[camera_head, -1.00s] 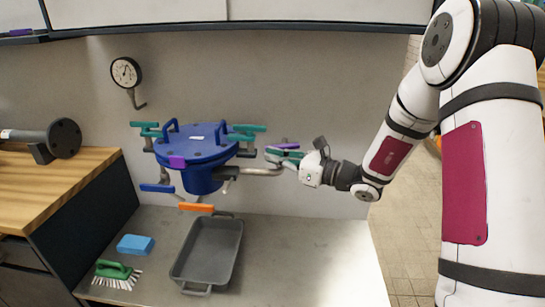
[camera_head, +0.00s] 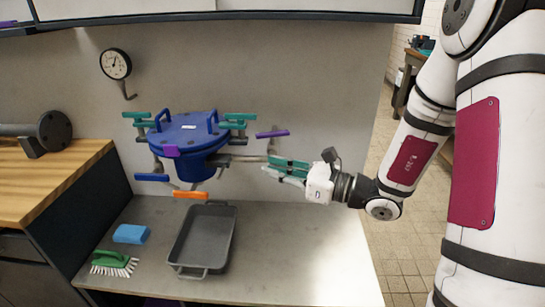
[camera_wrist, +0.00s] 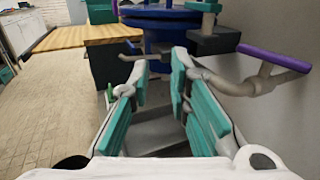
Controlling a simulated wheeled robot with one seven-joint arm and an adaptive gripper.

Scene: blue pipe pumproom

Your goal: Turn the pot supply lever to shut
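A blue lidded pot (camera_head: 187,140) is fixed by the back wall. A purple lever (camera_head: 272,134) sits on the pipe at its right; it also shows at the right of the wrist view (camera_wrist: 273,57). A blue lever (camera_head: 152,177) is at the pot's lower left and an orange lever (camera_head: 191,194) below its front. I read no label telling which is the supply lever. My gripper (camera_head: 268,170) is right of the pot, below the purple lever and apart from it. In the wrist view its teal-padded fingers (camera_wrist: 159,75) are apart with nothing held between them.
A grey tray (camera_head: 203,238), a blue sponge (camera_head: 131,233) and a green brush (camera_head: 112,262) lie on the bench. A gauge (camera_head: 116,64) is on the wall. Teal clamp handles (camera_head: 237,120) stick out around the lid. The bench's right side is clear.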

